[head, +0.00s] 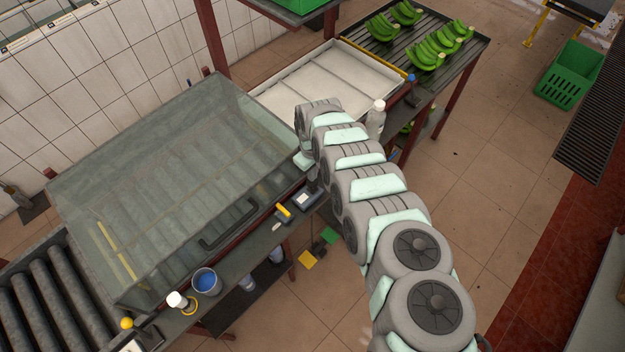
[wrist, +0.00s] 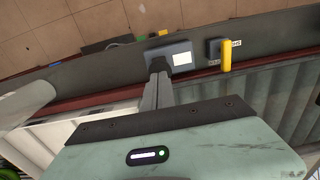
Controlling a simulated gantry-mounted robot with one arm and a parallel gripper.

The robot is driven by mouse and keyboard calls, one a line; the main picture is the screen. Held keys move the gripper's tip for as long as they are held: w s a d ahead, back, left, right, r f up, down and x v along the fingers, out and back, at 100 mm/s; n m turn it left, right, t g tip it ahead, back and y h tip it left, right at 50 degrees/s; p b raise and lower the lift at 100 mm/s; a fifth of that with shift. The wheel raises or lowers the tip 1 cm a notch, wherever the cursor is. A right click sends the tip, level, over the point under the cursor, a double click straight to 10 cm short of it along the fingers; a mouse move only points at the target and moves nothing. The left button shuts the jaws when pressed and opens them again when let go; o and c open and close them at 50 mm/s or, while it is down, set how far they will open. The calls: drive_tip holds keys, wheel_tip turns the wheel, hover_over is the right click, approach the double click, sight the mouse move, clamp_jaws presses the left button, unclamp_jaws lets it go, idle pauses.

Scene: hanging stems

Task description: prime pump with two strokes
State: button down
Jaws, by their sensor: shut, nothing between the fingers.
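My gripper (head: 313,184) is shut and empty. It points down over the ledge along the glass-covered tank (head: 130,170). In the wrist view its fingertips (wrist: 157,66) overlap the edge of a grey-blue box with a pale screen (wrist: 176,55); I cannot tell whether they touch it. The box also shows in the head view (head: 308,199). Beside it is a small dark block with an upright yellow lever (wrist: 226,56) and a white label; it also shows in the head view (head: 284,211). I cannot tell for certain which thing is the pump.
The tank's clear cover has a black handle (head: 228,224). On the ledge stand a blue-filled cup (head: 207,281) and a white-capped bottle (head: 177,300). A white bottle (head: 376,119) stands beyond my arm. A white tray (head: 325,80) and green bananas (head: 425,55) lie at the back.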

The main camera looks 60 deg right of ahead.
drive_tip(key=shift+f, duration=0.15)
drive_tip(key=shift+f+b, duration=1.55)
drive_tip(key=shift+f, duration=0.3)
drive_tip(key=shift+r, duration=0.15)
wheel_tip(320, 180, up, 3)
drive_tip(key=p, duration=0.3)
drive_tip(key=shift+r+p, duration=0.15)
drive_tip(key=shift+p, duration=0.25)
drive_tip(key=shift+r, duration=0.2)
drive_tip(key=shift+f, duration=0.1)
